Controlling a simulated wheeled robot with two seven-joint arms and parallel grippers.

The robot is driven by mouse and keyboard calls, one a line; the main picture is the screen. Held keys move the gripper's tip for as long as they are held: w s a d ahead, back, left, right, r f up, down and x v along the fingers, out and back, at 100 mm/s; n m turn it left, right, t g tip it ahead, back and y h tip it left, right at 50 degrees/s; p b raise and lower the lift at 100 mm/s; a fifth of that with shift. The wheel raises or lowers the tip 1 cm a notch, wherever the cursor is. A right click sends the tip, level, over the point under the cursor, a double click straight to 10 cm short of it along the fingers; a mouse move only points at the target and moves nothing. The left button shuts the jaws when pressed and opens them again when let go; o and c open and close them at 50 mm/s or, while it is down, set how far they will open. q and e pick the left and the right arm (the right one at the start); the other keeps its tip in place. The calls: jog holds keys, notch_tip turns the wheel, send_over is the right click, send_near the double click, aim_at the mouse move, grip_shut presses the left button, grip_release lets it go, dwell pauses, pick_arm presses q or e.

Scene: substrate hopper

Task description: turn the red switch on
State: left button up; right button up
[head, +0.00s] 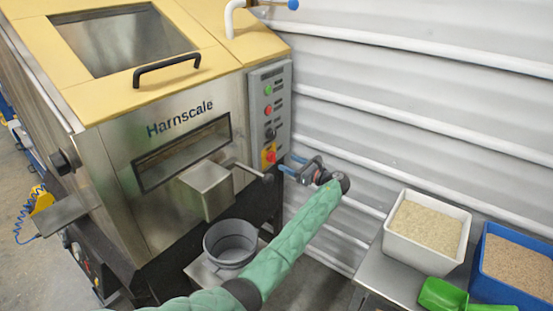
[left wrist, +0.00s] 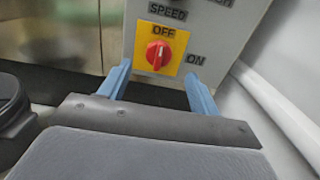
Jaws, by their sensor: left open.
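The red switch (head: 271,156) is a red rotary knob on a yellow plate, low on the grey control panel (head: 257,95) of the hopper. In the left wrist view the red switch (left wrist: 158,55) shows close up, with OFF above it and ON to its lower right; its pointer is up, toward OFF. My left gripper (head: 286,166) is in front of the panel, just to the right of and below the switch. In the left wrist view its two blue fingers (left wrist: 158,82) are apart, on either side below the knob, with nothing between them. My right gripper is not in view.
The hopper (head: 190,121) has a lever (head: 250,171) sticking out close to my left gripper. A grey bucket (head: 231,245) stands below the spout. A white bin (head: 425,230), a blue bin (head: 515,262) and a green scoop (head: 440,296) are at right. The ribbed wall (head: 400,90) is behind.

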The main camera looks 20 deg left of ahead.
aim_at(272, 157)
pick_arm(q)
jog(key=x, duration=0.7)
jog(key=shift+p, duration=0.3)
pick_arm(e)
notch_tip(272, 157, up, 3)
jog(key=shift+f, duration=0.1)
pick_arm(q)
jog(key=shift+a, duration=0.1)
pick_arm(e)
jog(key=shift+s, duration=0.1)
pick_arm(q)
jog(key=c, duration=1)
